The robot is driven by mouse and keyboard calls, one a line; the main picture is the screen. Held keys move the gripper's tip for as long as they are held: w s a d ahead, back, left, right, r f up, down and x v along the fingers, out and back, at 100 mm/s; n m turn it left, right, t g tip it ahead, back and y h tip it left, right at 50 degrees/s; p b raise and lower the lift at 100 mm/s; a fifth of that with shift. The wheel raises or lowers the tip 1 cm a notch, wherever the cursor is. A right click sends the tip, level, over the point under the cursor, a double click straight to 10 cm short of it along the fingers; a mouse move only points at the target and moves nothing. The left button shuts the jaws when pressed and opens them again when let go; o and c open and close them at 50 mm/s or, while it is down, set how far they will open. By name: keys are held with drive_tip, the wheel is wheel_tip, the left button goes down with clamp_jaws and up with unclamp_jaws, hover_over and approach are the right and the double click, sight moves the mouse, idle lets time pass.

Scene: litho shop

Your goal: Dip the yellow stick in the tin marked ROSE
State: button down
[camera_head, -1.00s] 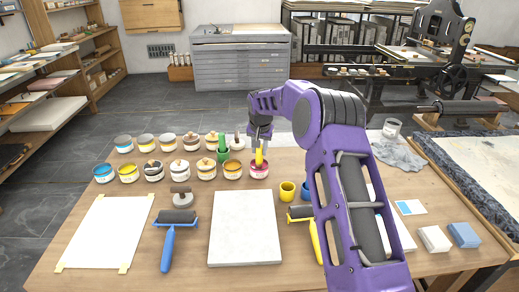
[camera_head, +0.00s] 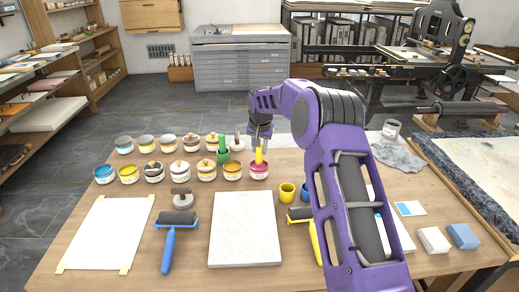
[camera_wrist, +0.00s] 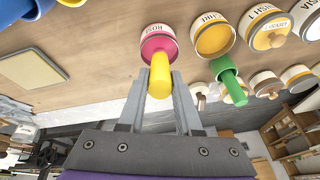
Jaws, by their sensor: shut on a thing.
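The tin marked ROSE (camera_head: 259,174) stands at the right end of the front row of tins, open, with pink ink inside. In the wrist view the ROSE tin (camera_wrist: 154,31) shows its label upside down. My gripper (camera_wrist: 160,85) is shut on the yellow stick (camera_wrist: 160,74), which also shows in the head view (camera_head: 259,154). The stick is about upright over the tin's mouth, with its lower end at the pink ink. Whether the tip is in the ink or just above it, I cannot tell.
A yellow cup (camera_head: 287,192) is in front at the right. A pale slab (camera_head: 244,229) and a blue roller (camera_head: 169,242) lie nearer.

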drive_tip(key=shift+r+p, duration=1.6)
drive_tip(key=shift+r, duration=1.4)
drive_tip(key=shift+f, duration=0.1)
